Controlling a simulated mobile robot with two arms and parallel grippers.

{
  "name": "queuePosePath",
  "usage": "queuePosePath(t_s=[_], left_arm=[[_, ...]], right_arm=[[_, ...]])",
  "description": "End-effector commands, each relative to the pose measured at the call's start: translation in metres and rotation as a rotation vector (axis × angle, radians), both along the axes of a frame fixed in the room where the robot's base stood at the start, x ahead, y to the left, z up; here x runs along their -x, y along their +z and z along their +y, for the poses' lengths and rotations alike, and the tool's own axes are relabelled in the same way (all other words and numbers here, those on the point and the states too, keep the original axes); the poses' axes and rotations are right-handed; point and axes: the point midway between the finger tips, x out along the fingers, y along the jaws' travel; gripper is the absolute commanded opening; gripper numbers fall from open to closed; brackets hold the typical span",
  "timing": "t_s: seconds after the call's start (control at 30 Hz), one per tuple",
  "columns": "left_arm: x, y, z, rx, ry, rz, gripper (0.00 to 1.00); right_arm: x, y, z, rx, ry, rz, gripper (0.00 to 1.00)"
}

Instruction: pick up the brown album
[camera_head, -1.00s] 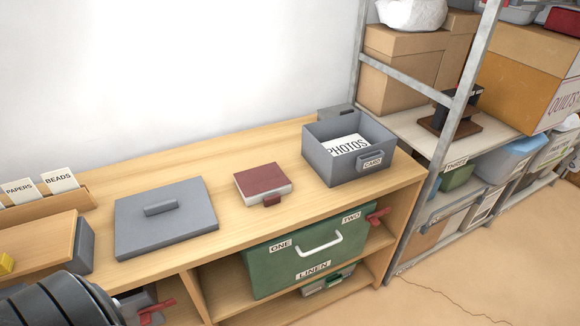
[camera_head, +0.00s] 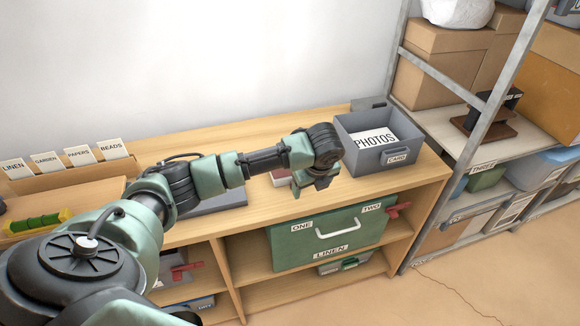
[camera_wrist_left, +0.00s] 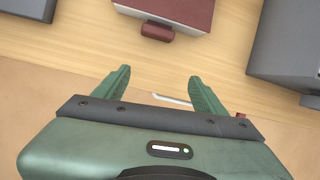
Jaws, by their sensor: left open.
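The brown album (camera_head: 279,178), a reddish-brown book with pale page edges, lies flat on the wooden bench top. My left arm hides most of it in the head view. In the left wrist view the album (camera_wrist_left: 185,12) is cut off by the top edge, with its brown clasp tab (camera_wrist_left: 157,32) facing the gripper. My left gripper (camera_head: 297,188) is over the bench's front part, at the album's near side. In the left wrist view the open, empty fingers (camera_wrist_left: 159,76) point toward the clasp, apart from it. My right gripper is not in view.
A grey box (camera_head: 350,150) holding a PHOTOS card stands right of the album. A grey lid (camera_head: 222,199) lies left of it, partly behind my arm. A wooden card tray (camera_head: 70,178) is at the far left. A metal shelf rack (camera_head: 475,135) stands at right.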

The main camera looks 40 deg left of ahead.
Motion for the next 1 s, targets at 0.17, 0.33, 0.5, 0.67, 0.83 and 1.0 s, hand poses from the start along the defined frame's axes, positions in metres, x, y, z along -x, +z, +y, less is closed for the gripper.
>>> queuePosePath(t_s=[0.17,0.33,0.5,0.67,0.83,1.0], left_arm=[[-0.010,0.037,0.035,-0.087,-0.081,0.043,0.71],[-0.012,0.029,0.043,-0.098,-0.097,0.057,0.71],[-0.017,0.012,0.047,-0.096,-0.095,0.055,0.71],[-0.021,-0.010,0.052,-0.097,-0.094,0.055,0.71],[-0.026,-0.030,0.058,-0.097,-0.095,0.054,0.71],[-0.027,-0.034,0.058,-0.097,-0.096,0.051,0.71]], right_arm=[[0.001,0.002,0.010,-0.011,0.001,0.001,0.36],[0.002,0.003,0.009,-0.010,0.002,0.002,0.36],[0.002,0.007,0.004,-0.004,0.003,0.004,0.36],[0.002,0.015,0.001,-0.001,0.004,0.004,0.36],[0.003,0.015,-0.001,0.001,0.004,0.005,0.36],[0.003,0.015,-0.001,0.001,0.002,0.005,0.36]])
